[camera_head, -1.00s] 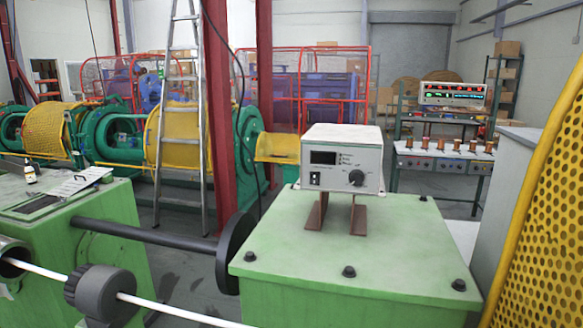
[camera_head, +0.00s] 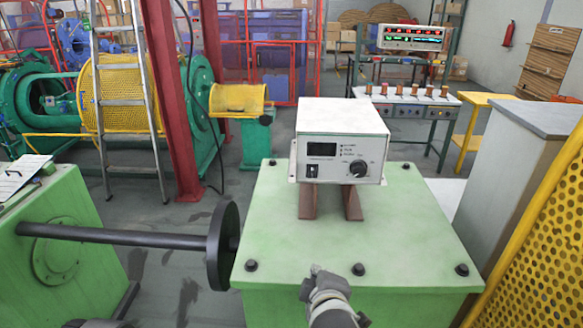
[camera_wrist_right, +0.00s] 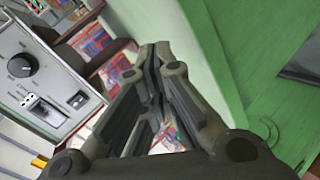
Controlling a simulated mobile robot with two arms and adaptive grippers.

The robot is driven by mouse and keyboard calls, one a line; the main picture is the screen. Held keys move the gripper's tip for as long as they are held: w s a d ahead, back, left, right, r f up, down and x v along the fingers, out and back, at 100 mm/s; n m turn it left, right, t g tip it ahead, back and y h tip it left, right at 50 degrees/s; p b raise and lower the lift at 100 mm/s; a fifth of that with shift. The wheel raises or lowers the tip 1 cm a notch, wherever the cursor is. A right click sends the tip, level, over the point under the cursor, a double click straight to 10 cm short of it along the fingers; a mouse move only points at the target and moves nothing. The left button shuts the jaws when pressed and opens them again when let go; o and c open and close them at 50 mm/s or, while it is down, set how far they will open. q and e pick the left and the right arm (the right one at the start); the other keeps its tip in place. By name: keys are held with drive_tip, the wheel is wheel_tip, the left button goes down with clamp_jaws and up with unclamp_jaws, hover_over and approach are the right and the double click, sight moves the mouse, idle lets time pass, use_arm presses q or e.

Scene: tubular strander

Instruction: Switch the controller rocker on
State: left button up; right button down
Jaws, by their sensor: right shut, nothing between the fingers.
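The controller (camera_head: 342,143) is a white box with a dark display, a black knob and a small black rocker (camera_head: 312,171) at the lower left of its front. It stands on brown brackets on the green cabinet. In the right wrist view the controller (camera_wrist_right: 45,75) is turned at the left edge, with the rocker (camera_wrist_right: 78,101) near its right corner. My right gripper (camera_head: 318,272) is over the cabinet's front edge, in front of and below the controller, apart from it. Its fingers (camera_wrist_right: 155,60) are shut and empty. My left gripper is out of view.
The green cabinet top (camera_head: 410,235) has black bolts and is mostly clear. A black shaft with a disc (camera_head: 222,247) lies to its left. A yellow perforated guard (camera_head: 540,240) and a grey cabinet (camera_head: 510,160) stand at the right.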

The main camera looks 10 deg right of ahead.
drive_tip(key=w+a+r+n+t, duration=0.1)
drive_tip(key=w+r+n+t, duration=0.1)
drive_tip(key=r, duration=0.5)
drive_tip(key=w+a+r+n+t+h, duration=0.1)
drive_tip(key=w+r+t, duration=0.1)
drive_tip(key=r, duration=0.4)
drive_tip(key=shift+w+a+r+n+h, duration=0.3)
drive_tip(key=shift+w+a+r+n, duration=0.1)
drive_tip(key=shift+w, duration=0.45)
drive_tip(key=shift+s+d, duration=0.1)
drive_tip(key=shift+d, duration=0.1)
drive_tip(key=p, duration=0.5)
approach(306, 175)
drive_tip(key=x, duration=0.5)
drive_tip(key=shift+r, duration=0.15)
drive_tip(key=shift+w+d, duration=0.2)
drive_tip(key=shift+w, duration=0.3)
